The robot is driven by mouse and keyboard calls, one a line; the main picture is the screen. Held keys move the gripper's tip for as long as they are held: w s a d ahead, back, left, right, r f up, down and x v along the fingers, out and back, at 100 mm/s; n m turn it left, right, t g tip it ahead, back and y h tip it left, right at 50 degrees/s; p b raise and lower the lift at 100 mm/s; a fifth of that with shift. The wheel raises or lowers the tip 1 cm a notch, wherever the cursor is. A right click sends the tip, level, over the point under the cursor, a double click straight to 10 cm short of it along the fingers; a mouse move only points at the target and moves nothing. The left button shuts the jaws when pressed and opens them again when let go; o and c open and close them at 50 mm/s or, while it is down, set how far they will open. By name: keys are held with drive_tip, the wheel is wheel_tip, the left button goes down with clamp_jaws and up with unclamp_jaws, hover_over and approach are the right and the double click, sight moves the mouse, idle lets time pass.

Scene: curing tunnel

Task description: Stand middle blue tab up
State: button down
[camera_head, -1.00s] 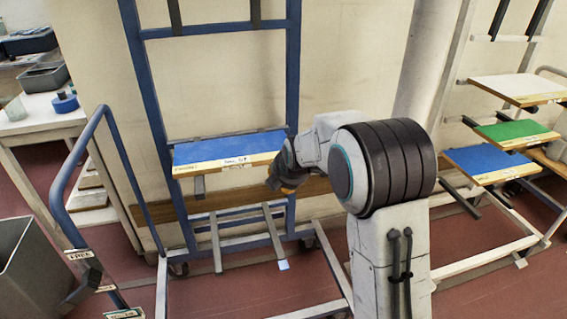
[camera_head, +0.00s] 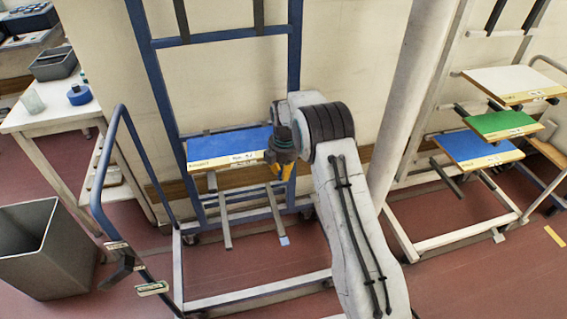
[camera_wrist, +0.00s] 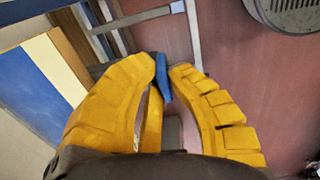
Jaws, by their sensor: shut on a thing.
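In the wrist view my gripper (camera_wrist: 164,72) has its yellow fingertips closed on a small blue tab (camera_wrist: 162,78). The tab looks tilted and its lower part runs down between the fingers. In the head view my gripper (camera_head: 281,172) points down beside the right front corner of a blue-topped board (camera_head: 225,145), and the fingers hide the held tab there. A light blue tab (camera_head: 284,241) shows at the end of a lower support arm of the blue rack (camera_head: 148,85).
The board's edge (camera_wrist: 58,52) lies close left of my fingers. A grey bin (camera_head: 42,250), a blue-railed cart (camera_head: 100,185) and a white table (camera_head: 55,115) stand at left. A second rack with white, green (camera_head: 500,125) and blue boards stands at right.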

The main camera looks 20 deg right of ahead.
drive_tip(key=shift+w+f+g+p, duration=0.15)
drive_tip(key=shift+g+p, duration=0.45)
drive_tip(key=shift+p, duration=0.45)
drive_tip(key=c, duration=1.2)
unclamp_jaws()
drive_tip(key=shift+r, duration=0.2)
wheel_tip(320, 180, up, 12)
drive_tip(key=shift+f, duration=0.15)
drive_tip(key=shift+w, duration=0.1)
